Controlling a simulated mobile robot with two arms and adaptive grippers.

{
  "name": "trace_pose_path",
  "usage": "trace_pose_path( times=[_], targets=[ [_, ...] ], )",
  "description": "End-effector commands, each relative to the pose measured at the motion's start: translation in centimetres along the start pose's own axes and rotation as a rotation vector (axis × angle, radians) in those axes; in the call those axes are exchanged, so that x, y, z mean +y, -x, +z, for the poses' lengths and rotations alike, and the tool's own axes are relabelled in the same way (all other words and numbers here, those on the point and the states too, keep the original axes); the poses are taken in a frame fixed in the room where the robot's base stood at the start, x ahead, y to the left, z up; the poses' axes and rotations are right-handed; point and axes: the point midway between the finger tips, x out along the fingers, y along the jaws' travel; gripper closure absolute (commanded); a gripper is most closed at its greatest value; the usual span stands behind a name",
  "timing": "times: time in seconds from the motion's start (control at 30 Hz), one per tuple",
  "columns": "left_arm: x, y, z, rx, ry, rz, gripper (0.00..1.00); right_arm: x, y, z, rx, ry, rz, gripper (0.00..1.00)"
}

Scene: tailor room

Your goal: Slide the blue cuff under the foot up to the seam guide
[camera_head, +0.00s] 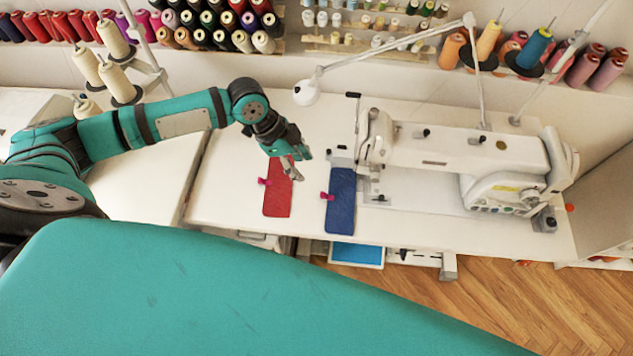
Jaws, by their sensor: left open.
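The blue cuff (341,205) lies flat on the sewing table, long side running front to back, with a pink clip (327,197) on its left edge. Its far end lies close to the left of the sewing machine's (455,150) needle head (372,150). The presser foot and the seam guide are too small to tell apart there. My left gripper (297,165) is open and empty, pointing down over the far end of a red cuff (277,198), left of the blue cuff. My right gripper is out of view.
The red cuff carries a pink clip (264,182). A white lamp (307,92) hangs over the table's back. Thread spools line the wall racks, and a cone stand (122,85) is at left. The white table (225,195) is bare left of the red cuff.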

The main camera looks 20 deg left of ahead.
Motion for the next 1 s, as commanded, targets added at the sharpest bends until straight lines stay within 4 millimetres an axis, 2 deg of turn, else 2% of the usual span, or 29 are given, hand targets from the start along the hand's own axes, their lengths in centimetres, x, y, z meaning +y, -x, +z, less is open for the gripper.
trace_pose_path(
  times=[0.07,0.17,0.43,0.6,0.8,1.0],
  targets=[
    [0.1,-1.6,-0.1,0.001,0.002,0.004,0.58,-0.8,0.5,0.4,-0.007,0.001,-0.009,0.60],
    [0.1,-3.6,-0.2,0.002,0.000,0.003,0.58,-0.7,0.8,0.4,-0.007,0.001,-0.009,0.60],
    [0.1,-9.0,-0.1,-0.001,0.001,0.002,0.58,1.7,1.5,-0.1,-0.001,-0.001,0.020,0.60],
    [0.1,-12.0,-0.1,-0.001,0.001,0.001,0.58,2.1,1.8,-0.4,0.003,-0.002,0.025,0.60],
    [0.0,-14.1,-0.1,-0.001,0.001,0.000,0.58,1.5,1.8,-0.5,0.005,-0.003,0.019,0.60],
    [0.0,-14.6,0.0,-0.002,-0.001,-0.001,0.58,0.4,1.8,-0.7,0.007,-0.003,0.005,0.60]
  ],
)
